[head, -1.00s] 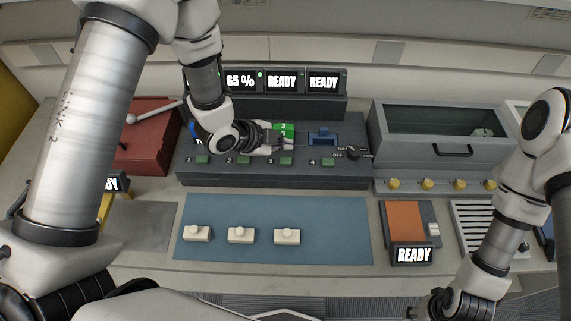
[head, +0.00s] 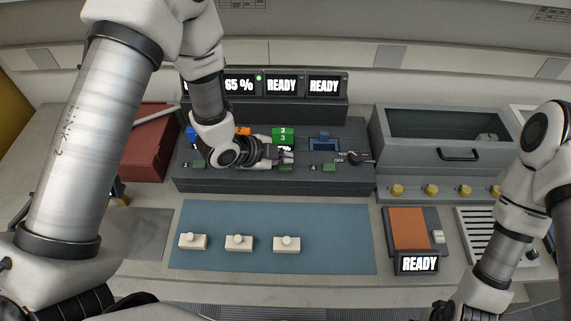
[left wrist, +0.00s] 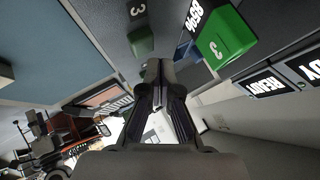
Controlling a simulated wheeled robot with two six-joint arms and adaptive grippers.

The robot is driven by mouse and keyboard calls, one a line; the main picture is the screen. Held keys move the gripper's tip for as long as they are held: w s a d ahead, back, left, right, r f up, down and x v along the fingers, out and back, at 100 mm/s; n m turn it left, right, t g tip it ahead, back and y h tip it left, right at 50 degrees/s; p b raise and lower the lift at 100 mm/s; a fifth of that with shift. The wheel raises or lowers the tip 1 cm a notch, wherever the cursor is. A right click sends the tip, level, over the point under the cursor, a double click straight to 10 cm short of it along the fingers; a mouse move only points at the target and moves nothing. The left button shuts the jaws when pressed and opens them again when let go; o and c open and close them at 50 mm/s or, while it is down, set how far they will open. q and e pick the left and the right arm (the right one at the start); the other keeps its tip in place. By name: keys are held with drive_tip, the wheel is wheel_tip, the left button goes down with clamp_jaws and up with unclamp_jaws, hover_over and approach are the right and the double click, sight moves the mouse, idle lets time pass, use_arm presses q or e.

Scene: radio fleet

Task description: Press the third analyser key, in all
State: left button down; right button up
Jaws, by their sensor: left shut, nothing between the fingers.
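The dark grey analyser (head: 230,184) has a row of green keys along its front. The third key (head: 285,168) shows partly below my left gripper (head: 289,156). The gripper is shut and empty, with its fingertips just above or at this key; I cannot tell whether they touch. In the left wrist view, the shut fingers (left wrist: 160,70) point towards the analyser top, and a green key (left wrist: 140,40) lies just beyond them. A green block marked 3 (head: 283,136) sits behind the key; it also shows in the left wrist view (left wrist: 222,38). My right gripper is out of view.
The first key (head: 198,164) and fourth key (head: 329,168) are visible; my wrist hides the second. A rotary switch (head: 355,158) is right of the keys. Screens reading READY (head: 281,86) stand behind. Several white push-button blocks (head: 239,243) lie on a blue mat (head: 340,225).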

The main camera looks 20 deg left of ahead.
sight(284, 167)
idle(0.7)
use_arm(q)
drive_tip(key=shift+f+b, duration=0.4)
drive_tip(key=shift+f, duration=0.05)
drive_tip(key=shift+f+b, duration=0.4)
drive_tip(key=shift+f, duration=0.05)
idle(0.4)
drive_tip(key=shift+r, duration=0.15)
drive_tip(key=shift+r+p, duration=0.7)
drive_tip(key=shift+r, duration=0.1)
wheel_tip(284, 167, up, 5)
drive_tip(key=p, duration=0.4)
idle(0.3)
